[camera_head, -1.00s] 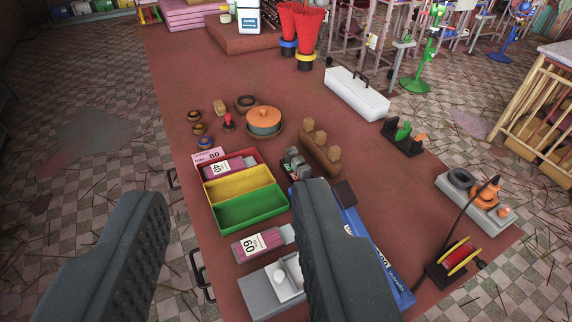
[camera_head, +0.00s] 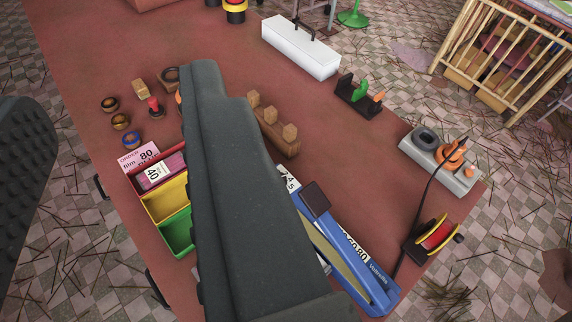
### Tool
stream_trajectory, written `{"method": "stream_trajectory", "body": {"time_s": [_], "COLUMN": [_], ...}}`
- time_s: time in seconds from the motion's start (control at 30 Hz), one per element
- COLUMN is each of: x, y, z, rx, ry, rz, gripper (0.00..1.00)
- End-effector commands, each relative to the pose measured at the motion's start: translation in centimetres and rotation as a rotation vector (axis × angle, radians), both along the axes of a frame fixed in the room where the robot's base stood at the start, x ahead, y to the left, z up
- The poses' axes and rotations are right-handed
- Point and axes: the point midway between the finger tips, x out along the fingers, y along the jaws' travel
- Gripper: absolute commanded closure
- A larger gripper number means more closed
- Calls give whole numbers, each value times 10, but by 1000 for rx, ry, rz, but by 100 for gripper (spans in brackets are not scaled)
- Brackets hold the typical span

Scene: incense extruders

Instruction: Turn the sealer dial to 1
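The blue sealer (camera_head: 368,289) lies at the right front of the red-brown table, tilted in the view. It has a dark block on top and white printed labels. Dark numerals on a white patch (camera_head: 288,180) show at its upper left end. I cannot make out the dial itself or its setting; part of this end is hidden behind my right finger. My gripper (camera_head: 115,95) is open and empty, above the table. Its right finger covers the sealer's left side, and its left finger is at the left picture edge.
A tray with yellow and green compartments (camera_head: 165,203) is left of my right finger. A wooden block with pegs (camera_head: 275,132) stands behind the sealer. A red spool (camera_head: 437,236), a grey stand with rings (camera_head: 440,165) and a cable are at right. A white box (camera_head: 300,47) is farther back.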

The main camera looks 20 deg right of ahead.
Motion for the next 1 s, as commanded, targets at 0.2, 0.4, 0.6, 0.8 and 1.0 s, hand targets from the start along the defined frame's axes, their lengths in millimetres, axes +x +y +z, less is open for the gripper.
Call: {"method": "stream_trajectory", "body": {"time_s": [0.2,0.4,0.6,0.8,1.0], "x": [2,34,88,137,178], "y": [-1,-12,-32,-54,-76], "z": [0,-6,-27,-56,-93], "rx": [5,88,254,428,592], "ry": [5,86,233,369,496], "rz": [-3,-55,-183,-335,-503], "gripper": [53,53,53,53,53]}}
